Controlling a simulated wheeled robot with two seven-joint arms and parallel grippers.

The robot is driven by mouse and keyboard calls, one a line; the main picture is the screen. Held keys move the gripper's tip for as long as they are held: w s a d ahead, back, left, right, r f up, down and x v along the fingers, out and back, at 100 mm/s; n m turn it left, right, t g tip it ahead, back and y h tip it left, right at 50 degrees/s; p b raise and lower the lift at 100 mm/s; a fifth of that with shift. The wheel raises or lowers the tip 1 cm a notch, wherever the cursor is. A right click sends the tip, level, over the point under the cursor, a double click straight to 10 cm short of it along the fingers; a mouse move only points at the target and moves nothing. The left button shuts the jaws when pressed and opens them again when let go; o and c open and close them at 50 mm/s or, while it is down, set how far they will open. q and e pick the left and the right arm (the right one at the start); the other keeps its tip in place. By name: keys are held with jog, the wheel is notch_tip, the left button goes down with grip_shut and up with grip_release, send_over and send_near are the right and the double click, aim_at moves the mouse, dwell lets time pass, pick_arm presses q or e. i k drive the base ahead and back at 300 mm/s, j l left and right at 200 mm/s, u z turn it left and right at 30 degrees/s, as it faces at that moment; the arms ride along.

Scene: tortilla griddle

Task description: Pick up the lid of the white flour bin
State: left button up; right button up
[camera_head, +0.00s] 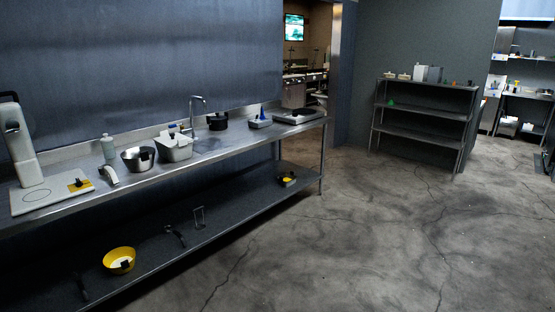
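I cannot tell for sure which container is the white flour bin. A small white box-shaped container (421,73) stands on top of the far shelf unit. It is too small in the picture to make out a lid. A pale grey-white open tub (174,150) with items at its rim sits on the long steel counter. Neither of my grippers is in view.
The steel counter (80,193) runs along the left wall, with a pot (138,158), a bottle (108,147) and a white appliance (20,142) on it. A yellow bowl (119,260) is on its lower shelf. The far shelf unit (425,112) stands beyond open floor.

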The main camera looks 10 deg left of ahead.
aim_at(169, 140)
jog(key=i+u, duration=0.2)
jog(key=i, duration=1.95)
